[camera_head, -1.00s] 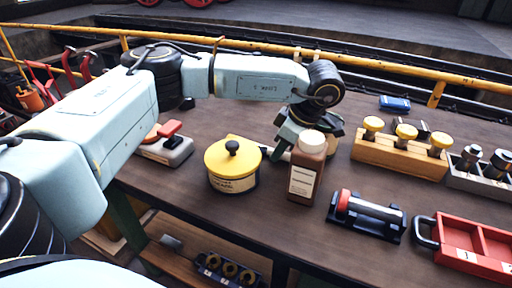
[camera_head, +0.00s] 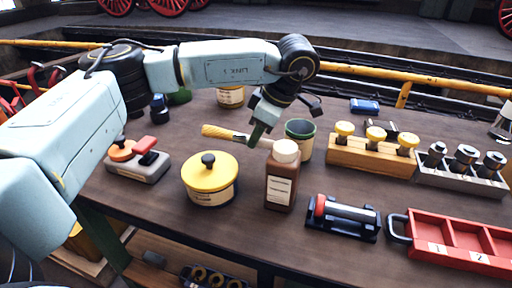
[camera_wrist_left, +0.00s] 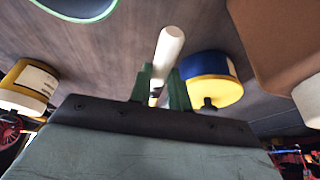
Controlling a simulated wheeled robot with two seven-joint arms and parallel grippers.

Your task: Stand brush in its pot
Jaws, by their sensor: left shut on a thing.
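The brush (camera_head: 222,132) has pale yellow bristles and lies nearly level, bristles pointing left in the head view. In the left wrist view a cream-coloured end of the brush (camera_wrist_left: 168,48) sticks out between the green fingers (camera_wrist_left: 160,88). The pot (camera_head: 300,140), a dark open cup with a green rim, stands just right of the gripper, partly behind the brown bottle. Its rim also shows at the top left of the left wrist view (camera_wrist_left: 82,14). My right gripper is in neither view.
A brown bottle with a white cap (camera_head: 281,186) stands in front of the pot. A yellow-lidded tin (camera_head: 209,184) is left of it. A wooden block with yellow-topped parts (camera_head: 372,156) is on the right, near a red tray (camera_head: 459,240). Another tin (camera_head: 231,97) stands behind.

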